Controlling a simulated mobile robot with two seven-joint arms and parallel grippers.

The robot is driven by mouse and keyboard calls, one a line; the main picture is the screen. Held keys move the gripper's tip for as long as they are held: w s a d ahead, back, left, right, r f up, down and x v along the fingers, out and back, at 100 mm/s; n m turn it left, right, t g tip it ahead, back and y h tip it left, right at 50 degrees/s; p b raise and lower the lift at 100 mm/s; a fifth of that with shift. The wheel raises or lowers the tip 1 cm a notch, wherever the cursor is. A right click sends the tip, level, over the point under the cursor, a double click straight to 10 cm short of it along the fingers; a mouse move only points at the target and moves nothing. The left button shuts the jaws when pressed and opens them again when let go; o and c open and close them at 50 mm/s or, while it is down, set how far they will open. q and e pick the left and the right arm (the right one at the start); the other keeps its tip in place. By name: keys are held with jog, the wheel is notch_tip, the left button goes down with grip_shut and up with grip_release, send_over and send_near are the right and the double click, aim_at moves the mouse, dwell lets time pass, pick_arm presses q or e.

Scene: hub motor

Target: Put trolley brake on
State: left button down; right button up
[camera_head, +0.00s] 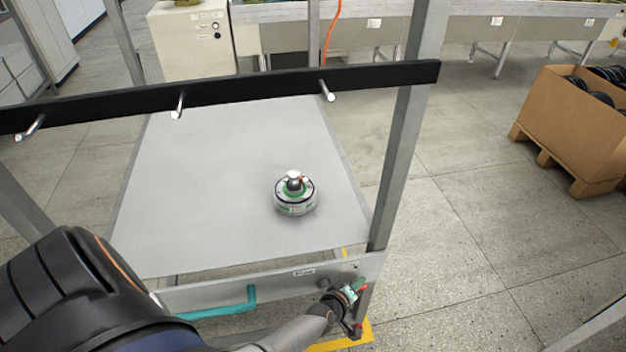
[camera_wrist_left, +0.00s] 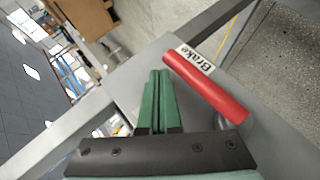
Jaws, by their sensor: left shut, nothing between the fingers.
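The trolley (camera_head: 200,170) is a grey platform with metal posts and a black crossbar with hooks. Its brake handle (camera_wrist_left: 206,86) is a red bar beside a white "Brake" label (camera_wrist_left: 195,59) in the left wrist view. My right gripper is in neither view.
A round hub motor (camera_head: 294,197) sits on the platform. A teal handle (camera_head: 225,306) runs along the trolley's near side. A cardboard box of dark wheels (camera_head: 575,125) stands on a pallet at right. Floor right of the trolley is clear.

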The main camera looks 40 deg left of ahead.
pick_arm(q)
jog(key=p+v, duration=0.8)
jog(key=v, duration=0.4)
jog(key=shift+s+r, duration=0.15)
jog(key=shift+s, duration=0.05)
